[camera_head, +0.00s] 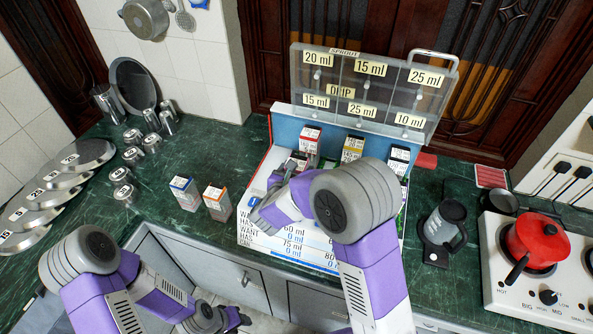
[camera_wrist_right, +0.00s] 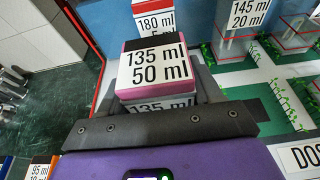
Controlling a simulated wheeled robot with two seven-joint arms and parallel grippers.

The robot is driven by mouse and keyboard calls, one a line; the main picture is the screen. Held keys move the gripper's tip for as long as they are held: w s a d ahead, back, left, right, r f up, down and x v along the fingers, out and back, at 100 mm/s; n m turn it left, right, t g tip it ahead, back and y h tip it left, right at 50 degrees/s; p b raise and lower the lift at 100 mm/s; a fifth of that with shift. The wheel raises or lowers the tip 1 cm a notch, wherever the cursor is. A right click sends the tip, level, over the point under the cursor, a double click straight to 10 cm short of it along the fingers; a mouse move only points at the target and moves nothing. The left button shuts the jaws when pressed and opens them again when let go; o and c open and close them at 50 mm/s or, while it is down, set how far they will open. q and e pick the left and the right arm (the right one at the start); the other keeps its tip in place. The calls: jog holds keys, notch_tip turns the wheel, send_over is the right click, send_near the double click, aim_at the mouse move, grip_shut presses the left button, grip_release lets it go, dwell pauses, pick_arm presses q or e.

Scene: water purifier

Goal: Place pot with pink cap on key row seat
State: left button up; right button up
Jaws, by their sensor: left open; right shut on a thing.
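The pot with the pink cap (camera_wrist_right: 157,68) is labelled 135 ml over 50 ml in the right wrist view. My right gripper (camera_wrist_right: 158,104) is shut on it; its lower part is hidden. In the head view my right gripper (camera_head: 283,176) is over the left part of the purifier board (camera_head: 250,226), just in front of the red-capped pot (camera_head: 310,138). I cannot tell whether the held pot touches a seat. The key row seat cannot be made out clearly behind my arm. My left gripper (camera_head: 237,319) is open and empty, low in front of the counter.
A yellow-capped pot (camera_head: 352,149) and a black-capped pot (camera_head: 399,160) stand along the board's back. Blue-capped (camera_head: 185,193) and orange-capped (camera_head: 216,203) pots stand left of the board. A clear upright panel (camera_head: 367,85) rises behind. A grey jug (camera_head: 443,224) stands at right.

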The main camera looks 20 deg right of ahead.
jog(key=o, duration=1.1)
jog(key=shift+f, duration=0.1)
jog(key=shift+r, duration=0.25)
jog(key=v, duration=1.2)
